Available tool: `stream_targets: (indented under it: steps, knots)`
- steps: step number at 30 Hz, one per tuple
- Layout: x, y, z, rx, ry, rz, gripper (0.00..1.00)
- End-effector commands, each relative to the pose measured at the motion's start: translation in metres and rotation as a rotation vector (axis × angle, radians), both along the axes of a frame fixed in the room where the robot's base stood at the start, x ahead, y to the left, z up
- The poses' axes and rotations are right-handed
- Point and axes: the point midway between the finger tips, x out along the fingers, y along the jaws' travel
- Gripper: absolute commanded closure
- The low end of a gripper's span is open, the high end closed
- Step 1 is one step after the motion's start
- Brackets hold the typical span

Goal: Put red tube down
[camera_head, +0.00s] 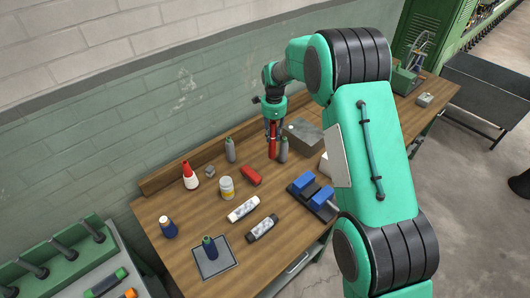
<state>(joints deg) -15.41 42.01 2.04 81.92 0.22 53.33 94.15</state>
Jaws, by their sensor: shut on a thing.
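My gripper (272,125) points straight down over the back middle of the wooden workbench. It is shut on a red tube (272,150), which hangs upright between the fingers. The tube's lower end is close to the bench top; I cannot tell whether it touches. A grey bottle (283,150) stands just right of the tube, nearly against it in the picture.
A blue vise-like tool (313,195) sits front right.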

Motion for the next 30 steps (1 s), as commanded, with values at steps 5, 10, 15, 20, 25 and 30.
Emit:
stream_targets:
  steps: [5,10,15,20,25,30]
  knots:
    - [-0.001,0.0,-0.047,-0.001,0.003,0.001,1.0]
    - [0.0,0.001,-0.067,0.0,0.001,0.001,1.0]
    - [0.0,0.001,-0.072,0.0,0.001,0.001,1.0]
    - [0.0,0.001,-0.071,0.0,0.001,0.001,1.0]
    - [0.001,0.001,-0.071,0.0,0.0,0.001,1.0]
    - [0.009,0.003,-0.072,0.0,0.0,0.001,1.0]
